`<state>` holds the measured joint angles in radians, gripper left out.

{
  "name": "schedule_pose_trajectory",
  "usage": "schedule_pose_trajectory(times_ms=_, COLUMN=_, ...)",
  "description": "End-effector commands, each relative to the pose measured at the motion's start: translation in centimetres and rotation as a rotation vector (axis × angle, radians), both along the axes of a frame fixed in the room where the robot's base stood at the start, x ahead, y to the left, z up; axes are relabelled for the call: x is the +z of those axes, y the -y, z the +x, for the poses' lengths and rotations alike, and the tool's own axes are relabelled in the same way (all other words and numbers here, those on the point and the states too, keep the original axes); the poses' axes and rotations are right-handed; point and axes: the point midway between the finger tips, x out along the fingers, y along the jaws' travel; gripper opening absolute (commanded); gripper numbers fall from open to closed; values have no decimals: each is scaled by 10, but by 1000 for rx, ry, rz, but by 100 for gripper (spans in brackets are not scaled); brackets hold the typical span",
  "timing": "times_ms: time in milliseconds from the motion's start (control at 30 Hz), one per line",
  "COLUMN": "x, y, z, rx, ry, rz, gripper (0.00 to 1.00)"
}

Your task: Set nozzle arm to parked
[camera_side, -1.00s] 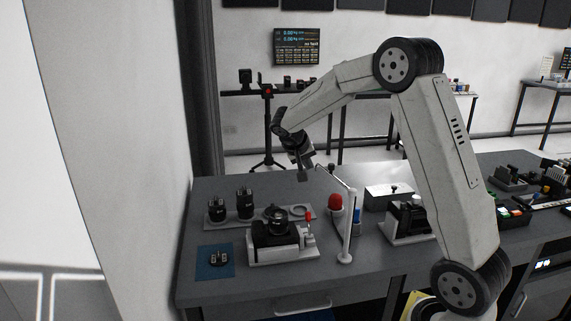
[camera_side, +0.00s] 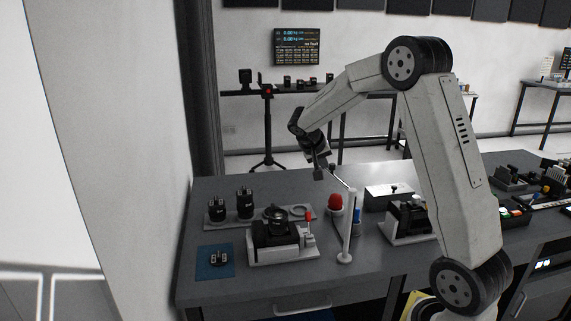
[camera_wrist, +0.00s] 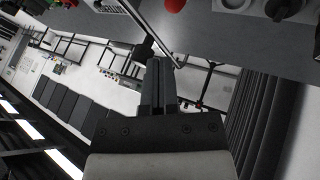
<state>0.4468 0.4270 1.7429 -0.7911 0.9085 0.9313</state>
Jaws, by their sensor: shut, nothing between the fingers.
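The nozzle arm is a thin rod (camera_side: 339,180) on top of a slim white post (camera_side: 346,230) near the front of the bench. It points up and left in the side view, toward the back of the bench. My gripper (camera_side: 319,175) is shut and empty, with its fingertips right beside the rod's free end. In the wrist view the rod (camera_wrist: 165,48) crosses diagonally just beyond my shut fingertips (camera_wrist: 159,62), with a dark piece beside them. I cannot tell whether the fingers touch the rod.
A red dome (camera_side: 335,201) stands left of the post. A machine with a red-knobbed lever (camera_side: 309,216), black holders on a grey tray (camera_side: 232,225) and a blue mat (camera_side: 207,262) lie further left. A white box (camera_side: 376,199) and a black-and-white device (camera_side: 408,220) stand right.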

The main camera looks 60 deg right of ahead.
Motion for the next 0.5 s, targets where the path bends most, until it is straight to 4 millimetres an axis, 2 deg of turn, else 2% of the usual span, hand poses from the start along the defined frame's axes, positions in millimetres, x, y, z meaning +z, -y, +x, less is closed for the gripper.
schedule_pose_trajectory(times_ms=200, x=-1, y=15, z=-6, rx=-138, ry=-1, rz=1, gripper=0)
schedule_pose_trajectory(times_ms=500, x=0, y=17, z=-7, rx=-158, ry=0, rz=0, gripper=0)
